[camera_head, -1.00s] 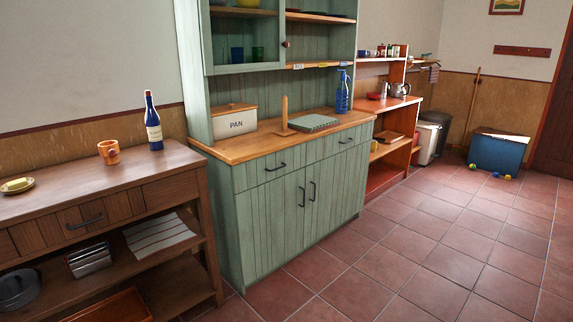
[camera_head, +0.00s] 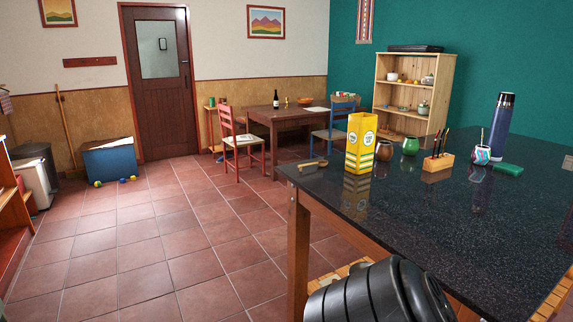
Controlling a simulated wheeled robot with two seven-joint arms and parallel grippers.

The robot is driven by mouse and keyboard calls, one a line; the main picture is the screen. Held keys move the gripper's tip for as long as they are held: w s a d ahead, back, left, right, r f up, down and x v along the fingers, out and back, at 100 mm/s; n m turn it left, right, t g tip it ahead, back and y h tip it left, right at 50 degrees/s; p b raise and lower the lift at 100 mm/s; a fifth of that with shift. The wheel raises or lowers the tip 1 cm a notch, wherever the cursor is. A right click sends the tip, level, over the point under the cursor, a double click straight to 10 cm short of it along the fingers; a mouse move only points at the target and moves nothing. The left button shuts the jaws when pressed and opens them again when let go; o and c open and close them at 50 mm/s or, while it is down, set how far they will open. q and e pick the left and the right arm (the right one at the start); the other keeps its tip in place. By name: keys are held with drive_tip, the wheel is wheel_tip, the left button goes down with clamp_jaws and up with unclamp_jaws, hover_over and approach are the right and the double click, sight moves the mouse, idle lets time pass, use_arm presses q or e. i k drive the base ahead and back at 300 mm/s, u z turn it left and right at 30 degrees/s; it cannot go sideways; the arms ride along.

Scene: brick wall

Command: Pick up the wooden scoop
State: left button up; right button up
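A small wooden piece that looks like the wooden scoop (camera_head: 313,163) lies at the far left corner of the dark speckled table (camera_head: 450,225). It is small at this distance and its shape is hard to make out. It lies just left of a yellow carton (camera_head: 361,143), apart from it. Neither of my grippers is in view.
Cups, a pen holder (camera_head: 438,162), a blue flask (camera_head: 501,127) and a green block (camera_head: 508,169) stand on the dark table. Tiled floor (camera_head: 150,235) lies open to the left.

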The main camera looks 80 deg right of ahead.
sight(324, 163)
drive_tip(key=z, duration=1.5)
drive_tip(key=i, duration=2.15)
drive_tip(key=z, duration=2.95)
